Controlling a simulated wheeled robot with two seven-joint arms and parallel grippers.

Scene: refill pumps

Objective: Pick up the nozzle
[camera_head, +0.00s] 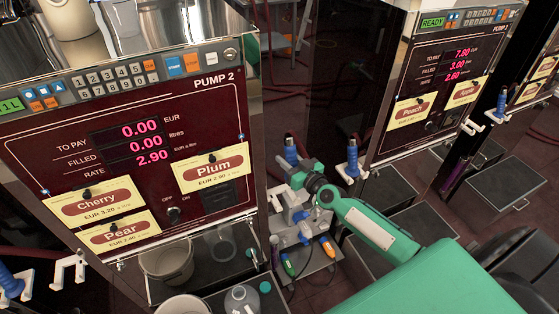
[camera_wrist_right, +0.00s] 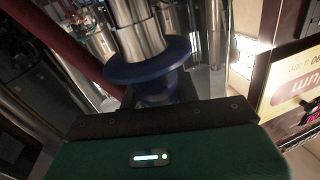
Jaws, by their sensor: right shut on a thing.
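The nozzle has a blue collar (camera_wrist_right: 150,62) and a shiny metal tube (camera_wrist_right: 137,28) in the right wrist view, directly in front of my gripper's dark front edge. In the head view a blue nozzle part (camera_head: 290,152) stands up at my right gripper (camera_head: 293,180), between the pumps. My right gripper is shut on the nozzle; its fingertips are largely hidden. Another blue nozzle (camera_head: 352,160) is at a white hook just to the right. My left gripper is not in view.
Pump 2 (camera_head: 120,170), with Cherry, Pear and Plum labels, stands close on the left. The Peach and Apple pump (camera_head: 440,75) stands at the right. Colored handles (camera_head: 327,246) sit below my gripper. Buckets (camera_head: 167,262) stand at Pump 2's foot.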

